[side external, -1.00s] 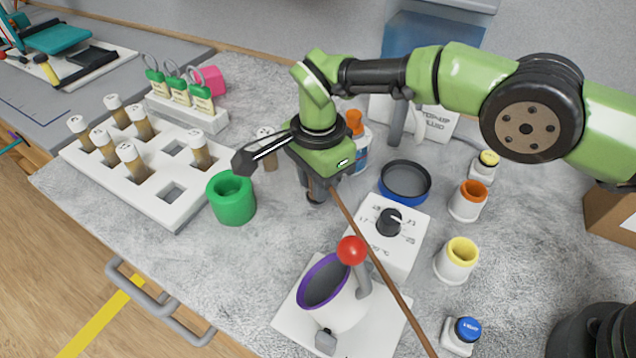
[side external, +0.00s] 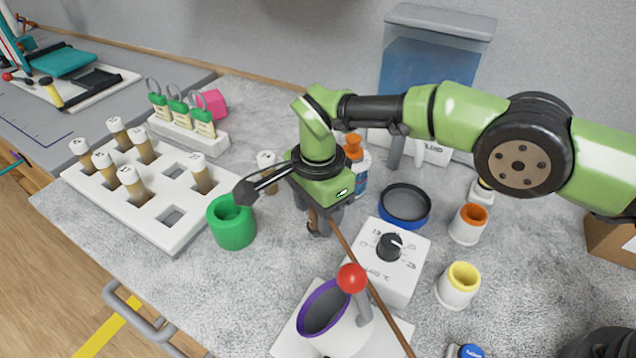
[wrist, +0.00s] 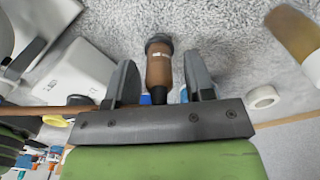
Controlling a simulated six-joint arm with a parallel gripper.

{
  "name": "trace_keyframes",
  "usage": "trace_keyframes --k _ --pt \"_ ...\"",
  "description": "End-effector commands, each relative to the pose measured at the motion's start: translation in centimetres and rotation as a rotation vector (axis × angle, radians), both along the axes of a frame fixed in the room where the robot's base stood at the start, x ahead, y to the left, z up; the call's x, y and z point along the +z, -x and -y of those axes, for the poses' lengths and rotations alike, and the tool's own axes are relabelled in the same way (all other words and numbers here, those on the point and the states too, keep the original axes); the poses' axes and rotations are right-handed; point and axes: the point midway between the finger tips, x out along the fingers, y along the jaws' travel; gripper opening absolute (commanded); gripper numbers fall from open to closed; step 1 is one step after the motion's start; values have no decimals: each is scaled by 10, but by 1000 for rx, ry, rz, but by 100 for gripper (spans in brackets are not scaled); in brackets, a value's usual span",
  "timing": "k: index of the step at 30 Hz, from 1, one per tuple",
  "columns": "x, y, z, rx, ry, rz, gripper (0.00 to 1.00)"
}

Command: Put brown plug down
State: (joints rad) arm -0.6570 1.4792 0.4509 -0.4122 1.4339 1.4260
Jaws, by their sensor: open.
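The brown plug (wrist: 159,68) has dark ends and a small white label. In the wrist view it is between the two fingers of my gripper (wrist: 160,82), with a gap on each side. My gripper is open around it and not closed on it. In the side view my gripper (side external: 320,224) is low over the grey benchtop, between the green cup and the white dial box. A bit of the brown plug (side external: 312,219) shows there, mostly hidden by the fingers. I cannot tell if its base fully rests on the bench.
A green cup (side external: 231,228) stands left of my gripper, with a white vial rack (side external: 175,217) beyond. A white dial box (side external: 397,279) and a blue-rimmed dish (side external: 404,208) are right. A thin brown rod (side external: 372,285) slants toward the front. Orange and yellow-topped cups stand farther right.

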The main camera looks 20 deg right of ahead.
Motion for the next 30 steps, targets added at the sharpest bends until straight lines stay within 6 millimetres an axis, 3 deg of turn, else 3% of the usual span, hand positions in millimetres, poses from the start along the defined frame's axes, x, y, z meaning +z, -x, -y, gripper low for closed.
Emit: trace_keyframes --k 12,15,21,30 --pt "89 -1 -1 0 -4 4 49" --pt "101 -1 0 2 -1 4 49" --pt "115 0 0 0 -1 1 49" --pt "119 -1 1 5 -3 2 49"
